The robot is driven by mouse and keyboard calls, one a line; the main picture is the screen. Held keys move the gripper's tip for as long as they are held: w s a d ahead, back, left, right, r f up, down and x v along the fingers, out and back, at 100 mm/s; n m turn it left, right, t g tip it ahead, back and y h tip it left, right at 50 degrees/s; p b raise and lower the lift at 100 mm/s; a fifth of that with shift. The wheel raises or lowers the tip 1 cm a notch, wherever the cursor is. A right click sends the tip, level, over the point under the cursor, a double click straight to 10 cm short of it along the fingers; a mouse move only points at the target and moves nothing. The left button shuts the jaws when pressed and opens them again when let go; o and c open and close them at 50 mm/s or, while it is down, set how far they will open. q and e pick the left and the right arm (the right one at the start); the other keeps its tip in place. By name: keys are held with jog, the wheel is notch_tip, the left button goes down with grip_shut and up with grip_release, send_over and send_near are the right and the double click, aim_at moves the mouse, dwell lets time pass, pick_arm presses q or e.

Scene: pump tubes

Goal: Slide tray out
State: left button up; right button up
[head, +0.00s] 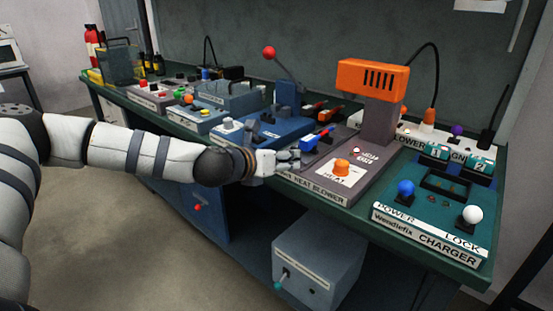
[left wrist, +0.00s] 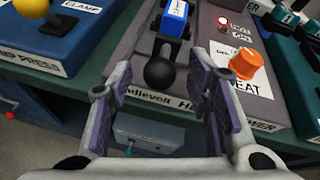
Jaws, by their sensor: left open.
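The heat blower (head: 375,130) is a grey machine with an orange top and an orange knob (left wrist: 245,63) on its base. Its tray shows as a dark slide with a round black handle knob (left wrist: 160,73) at the front. A blue and white piece (left wrist: 172,18) lies on the tray behind the knob; it also shows in the head view (head: 315,141). My left gripper (head: 288,160) is at the front edge of the blower. In the left wrist view its open fingers (left wrist: 162,82) stand on either side of the black knob, with visible gaps. My right gripper is out of view.
The teal charger (head: 435,215) stands right of the blower. The blue clamp press (head: 262,135) stands to the left. Other machines line the green bench (head: 485,270) farther left. A grey box (head: 318,262) sits below the bench top.

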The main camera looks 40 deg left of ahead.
pick_arm(q)
jog(key=v, duration=1.1)
jog(key=shift+s, duration=0.35)
jog(key=shift+r, duration=0.1)
jog(key=s+d+f+m+g+h+p, duration=0.1)
jog(key=s+d+f+m+g+h, duration=0.1)
jog(key=s+d+f+m+g, duration=0.55)
jog(key=s+d+f+m+g+h+p, duration=0.15)
jog(key=s+d+f+m, duration=0.35)
jog(key=d+f+m, duration=0.7)
jog(key=s+a+f+m+g+y, duration=0.1)
jog(key=s+f+m+g, duration=0.1)
jog(key=s+m, duration=0.4)
jog(key=s+a+f+m+g+y, duration=0.1)
jog(key=s+f+m, duration=0.3)
jog(key=s, duration=0.7)
jog(key=s+a+f+m+g+y, duration=0.1)
jog(key=s+a+f+m+g, duration=0.2)
jog(key=s+m, duration=0.6)
jog(key=shift+s+a+f+g, duration=0.15)
jog(key=shift+a+f+g, duration=0.15)
jog(key=shift+g, duration=0.2)
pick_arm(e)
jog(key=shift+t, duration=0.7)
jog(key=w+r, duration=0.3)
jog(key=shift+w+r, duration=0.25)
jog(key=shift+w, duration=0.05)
